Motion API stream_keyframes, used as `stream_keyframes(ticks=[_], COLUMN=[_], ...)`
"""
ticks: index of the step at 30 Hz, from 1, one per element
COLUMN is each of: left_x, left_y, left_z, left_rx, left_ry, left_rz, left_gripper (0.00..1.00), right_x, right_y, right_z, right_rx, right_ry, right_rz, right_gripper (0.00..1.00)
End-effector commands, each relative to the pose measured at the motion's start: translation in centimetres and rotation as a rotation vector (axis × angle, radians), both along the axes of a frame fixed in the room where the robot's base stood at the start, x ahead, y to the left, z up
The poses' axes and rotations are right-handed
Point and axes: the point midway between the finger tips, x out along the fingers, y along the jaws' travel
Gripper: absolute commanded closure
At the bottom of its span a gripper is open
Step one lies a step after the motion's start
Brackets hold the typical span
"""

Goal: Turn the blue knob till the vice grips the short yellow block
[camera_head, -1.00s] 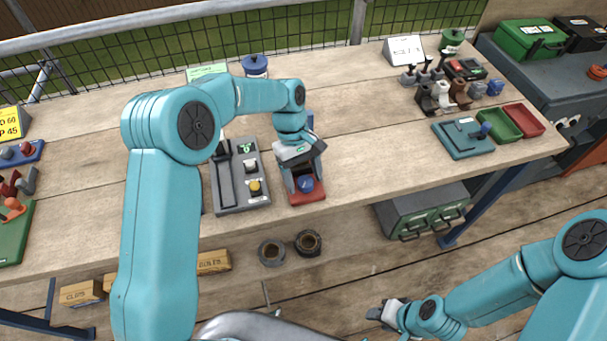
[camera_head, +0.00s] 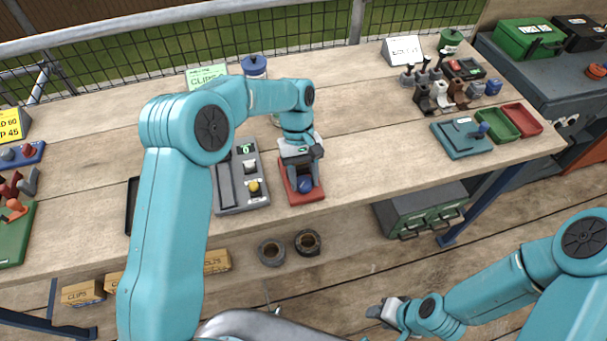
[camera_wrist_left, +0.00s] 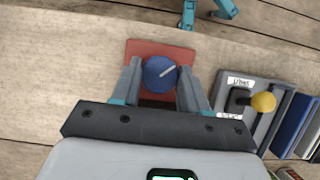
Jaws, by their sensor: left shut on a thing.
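The blue knob (camera_head: 305,185) is on the red vice base (camera_head: 310,199) at the front edge of the bench. In the left wrist view the knob (camera_wrist_left: 159,74) shows a white line pointing up and right, and the red base (camera_wrist_left: 150,48) lies behind it. My left gripper (camera_head: 304,181) is over the vice, its fingers shut on the knob from both sides. No short yellow block can be made out; the arm and gripper hide much of the vice. My right gripper (camera_head: 384,312) is low at the front, away from the bench; its jaws are too small to judge.
A grey panel with a yellow-topped lever (camera_head: 254,187) stands close left of the vice. A blue-lidded jar (camera_head: 255,67) is behind my left arm. A teal fixture (camera_head: 462,138) and green and red trays are further right. Bench between them is clear.

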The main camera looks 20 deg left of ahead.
Motion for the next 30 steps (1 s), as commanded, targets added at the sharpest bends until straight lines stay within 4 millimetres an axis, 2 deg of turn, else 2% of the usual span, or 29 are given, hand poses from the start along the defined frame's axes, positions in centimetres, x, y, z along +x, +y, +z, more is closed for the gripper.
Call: stream_keyframes(ticks=[18, 30], left_x=[0.43, 0.47], left_y=[-0.27, -0.41], left_z=[0.28, 0.32], left_rx=[0.003, 0.004], left_ry=[-0.012, -0.015], left_rz=[-0.565, -0.788], left_gripper=[0.87, 0.87], right_x=[-0.01, 0.00], right_y=[0.01, 0.00], right_z=[0.69, 0.63], right_rx=[0.000, 0.000], right_ry=[0.000, 0.000], right_rz=[0.000, 0.000], right_gripper=[0.57, 0.57])
